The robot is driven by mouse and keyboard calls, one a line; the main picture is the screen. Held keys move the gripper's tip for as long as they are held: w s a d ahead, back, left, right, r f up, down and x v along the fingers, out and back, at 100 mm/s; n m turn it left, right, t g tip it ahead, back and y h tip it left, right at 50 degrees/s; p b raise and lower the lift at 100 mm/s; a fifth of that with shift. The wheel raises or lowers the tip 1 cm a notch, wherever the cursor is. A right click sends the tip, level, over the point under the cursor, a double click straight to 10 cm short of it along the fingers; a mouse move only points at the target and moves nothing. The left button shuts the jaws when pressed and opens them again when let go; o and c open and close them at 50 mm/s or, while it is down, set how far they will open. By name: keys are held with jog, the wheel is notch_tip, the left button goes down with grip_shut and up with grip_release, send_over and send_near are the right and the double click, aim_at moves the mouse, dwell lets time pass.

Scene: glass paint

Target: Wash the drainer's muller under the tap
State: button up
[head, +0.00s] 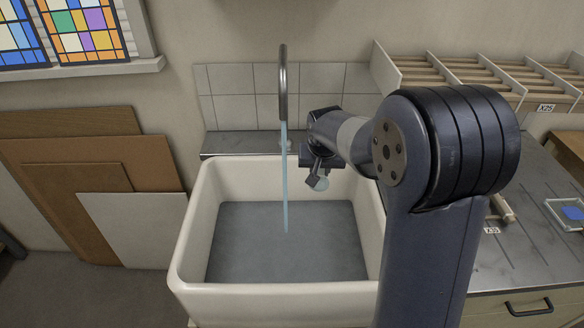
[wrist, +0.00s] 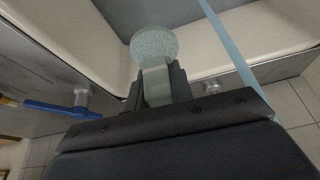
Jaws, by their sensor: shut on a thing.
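My gripper (wrist: 158,88) is shut on the glass muller (wrist: 153,45), a pale glass piece with a round, frosted face. In the head view, the muller (head: 319,183) hangs tilted below my gripper (head: 318,167), over the back right part of the sink. The tap (head: 283,85) is a tall grey spout with a thin blue stream of water (head: 285,185) falling into the sink. The muller is to the right of the stream and apart from it in the head view. In the wrist view the stream (wrist: 230,45) passes to the right of the muller.
The deep white sink (head: 190,245) has a grey floor. A steel drainer (head: 510,255) lies to its right, with a glass slab with blue paint (head: 566,214) on it. A blue-handled lever (wrist: 62,109) shows in the wrist view. Slotted racks (head: 450,72) stand at the back right.

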jog(key=shift+r, duration=0.1)
jog(key=s+d+r+p, duration=0.2)
jog(key=s+d+r, duration=0.1)
jog(key=d+r, duration=0.1)
dwell(0.5)
